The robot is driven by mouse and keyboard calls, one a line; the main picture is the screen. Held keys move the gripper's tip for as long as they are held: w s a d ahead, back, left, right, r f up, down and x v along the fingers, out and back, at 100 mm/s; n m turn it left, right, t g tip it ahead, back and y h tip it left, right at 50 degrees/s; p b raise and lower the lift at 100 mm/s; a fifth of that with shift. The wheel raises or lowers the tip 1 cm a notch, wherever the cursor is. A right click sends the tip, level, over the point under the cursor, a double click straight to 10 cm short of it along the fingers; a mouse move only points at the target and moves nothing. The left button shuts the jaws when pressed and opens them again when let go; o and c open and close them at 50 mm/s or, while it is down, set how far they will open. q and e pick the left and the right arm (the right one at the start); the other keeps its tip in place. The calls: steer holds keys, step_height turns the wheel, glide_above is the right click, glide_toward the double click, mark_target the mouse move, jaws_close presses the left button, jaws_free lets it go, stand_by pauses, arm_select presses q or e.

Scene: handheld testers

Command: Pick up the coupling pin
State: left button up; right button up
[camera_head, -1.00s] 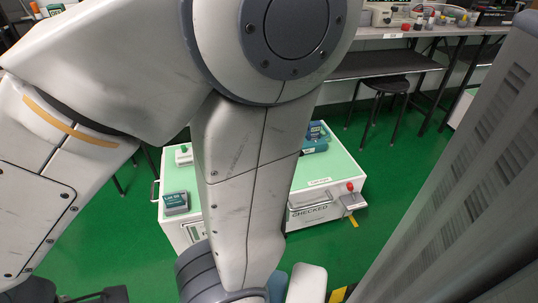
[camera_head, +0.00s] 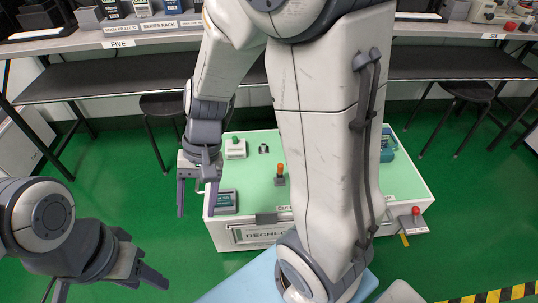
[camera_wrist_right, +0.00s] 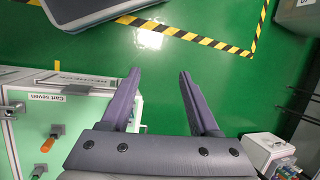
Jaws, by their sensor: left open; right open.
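A small upright piece with an orange top (camera_head: 281,170) and grey base stands on the green top of the cart (camera_head: 256,204). A red knob (camera_head: 416,211) sits on a bracket at the cart's right side. I cannot tell which is the coupling pin. The orange-topped piece also shows at the left of the right wrist view (camera_wrist_right: 47,146). My right gripper (camera_head: 197,208) is open and empty, pointing down beside the cart's left edge; its parted fingers show in the right wrist view (camera_wrist_right: 160,72). My left gripper (camera_head: 112,292) is open and empty at lower left, away from the cart.
A teal-grey tester (camera_head: 223,202) and a white box (camera_head: 235,148) are on the cart's left part. Another tester (camera_head: 388,147) is partly behind my arm. A bench (camera_head: 130,85) and stools (camera_head: 160,105) stand behind. Green floor is clear left of the cart.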

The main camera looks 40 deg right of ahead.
steer(key=w+d+f+m+t+y, duration=0.2)
steer(key=w+d+f+m, duration=0.1)
steer(key=w+d+m, duration=0.4)
steer(key=m+t+h+p, duration=0.15)
steer(key=m+t, duration=0.55)
steer(key=m, duration=1.1)
glide_toward(280, 173)
steer(key=w, duration=0.3)
steer(key=b+x, duration=0.2)
steer(key=x, duration=0.2)
steer(key=shift+a+f, duration=0.15)
steer(key=shift+a, duration=0.15)
steer(key=b+x, duration=0.2)
steer(key=x, duration=0.3)
steer(key=shift+s+b, duration=0.15)
steer(key=shift+b, duration=0.15)
steer(key=shift+w+a+f, duration=0.15)
steer(key=shift+w+f, duration=0.1)
steer(key=shift+w, duration=0.05)
jaws_close()
